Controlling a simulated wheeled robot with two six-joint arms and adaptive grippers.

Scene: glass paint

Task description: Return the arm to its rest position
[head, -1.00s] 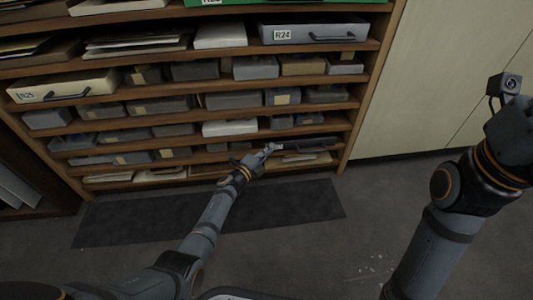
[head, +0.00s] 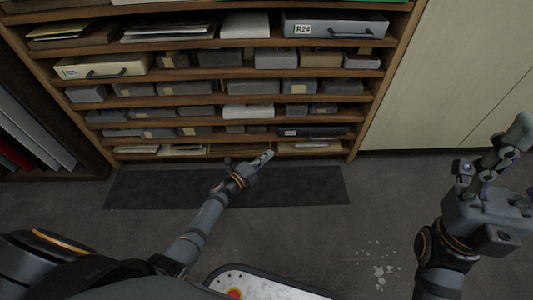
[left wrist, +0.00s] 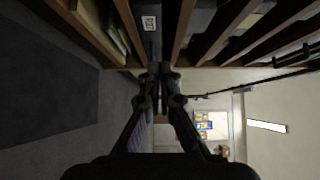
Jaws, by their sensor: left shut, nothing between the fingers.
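My left gripper (head: 266,156) reaches in from the left in the head view, in front of the lowest shelves of the wooden rack (head: 358,128). It holds nothing. Its fingers are shut together in the left wrist view (left wrist: 163,76), pointing toward the rack's shelves. My right gripper (head: 497,155) is raised at the right edge of the head view, partly cut off. Its fingers are seen at an angle, so I cannot tell how far apart they are.
A grey drawer marked R24 (head: 340,28) and a cream one marked R25 (head: 103,68) sit on upper shelves. A dark mat (head: 310,187) lies before the rack. Pale cabinet doors (head: 425,90) stand to the right. Pale flecks (head: 380,270) lie on the open floor.

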